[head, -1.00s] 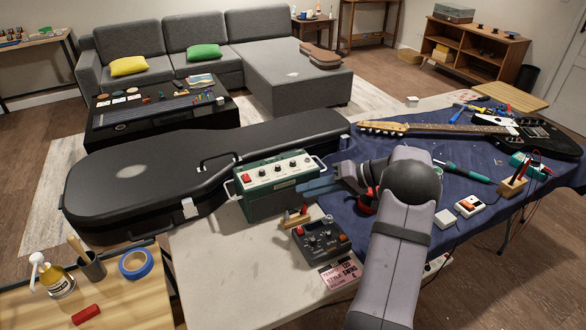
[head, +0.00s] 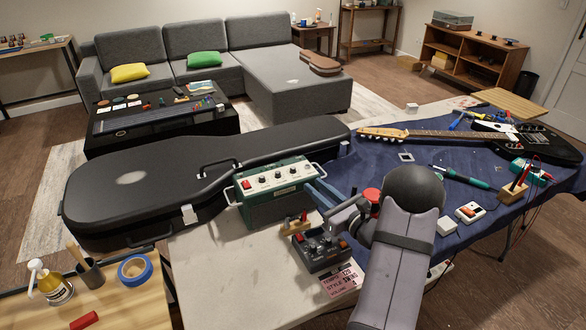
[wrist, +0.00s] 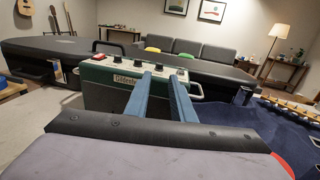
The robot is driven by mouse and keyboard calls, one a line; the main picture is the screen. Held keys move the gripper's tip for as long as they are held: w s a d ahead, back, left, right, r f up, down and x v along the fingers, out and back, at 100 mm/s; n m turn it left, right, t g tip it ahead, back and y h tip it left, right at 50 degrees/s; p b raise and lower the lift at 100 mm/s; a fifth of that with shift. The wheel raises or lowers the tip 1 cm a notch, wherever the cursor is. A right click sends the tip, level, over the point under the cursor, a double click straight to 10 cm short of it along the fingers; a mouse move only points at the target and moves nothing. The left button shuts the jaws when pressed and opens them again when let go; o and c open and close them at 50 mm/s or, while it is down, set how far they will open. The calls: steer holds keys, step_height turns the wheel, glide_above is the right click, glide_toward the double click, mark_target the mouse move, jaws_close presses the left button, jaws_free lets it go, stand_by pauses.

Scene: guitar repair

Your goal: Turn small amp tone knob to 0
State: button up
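The small amp (head: 277,205) is a green box with a pale control panel on top, standing upright on the table. The panel carries a red switch (head: 246,184) at the left and a row of dark knobs (head: 278,175). I cannot read which knob is tone or where it points. My gripper (head: 322,189) is just right of the amp in the head view, its blue fingers empty. In the wrist view the fingers (wrist: 160,76) are apart, reaching toward the amp's (wrist: 100,88) right part and hiding some of its front. Contact cannot be told.
A black guitar case (head: 130,185) lies behind the amp. A dark pedal (head: 322,248) and a small wooden block with coloured items (head: 293,224) sit in front of it, near my wrist. The blue mat (head: 375,165) with a guitar (head: 520,138) spreads to the right.

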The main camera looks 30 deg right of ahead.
mark_target(295, 169)
steer(key=shift+w, duration=0.1)
steer(key=w, duration=0.4)
steer(key=w+a+p, duration=0.1)
steer(key=w, duration=0.2)
steer(key=w+a+p, duration=0.1)
steer(key=w, duration=0.3)
steer(key=shift+w, duration=0.35)
steer(key=shift+c, duration=0.6)
jaws_close()
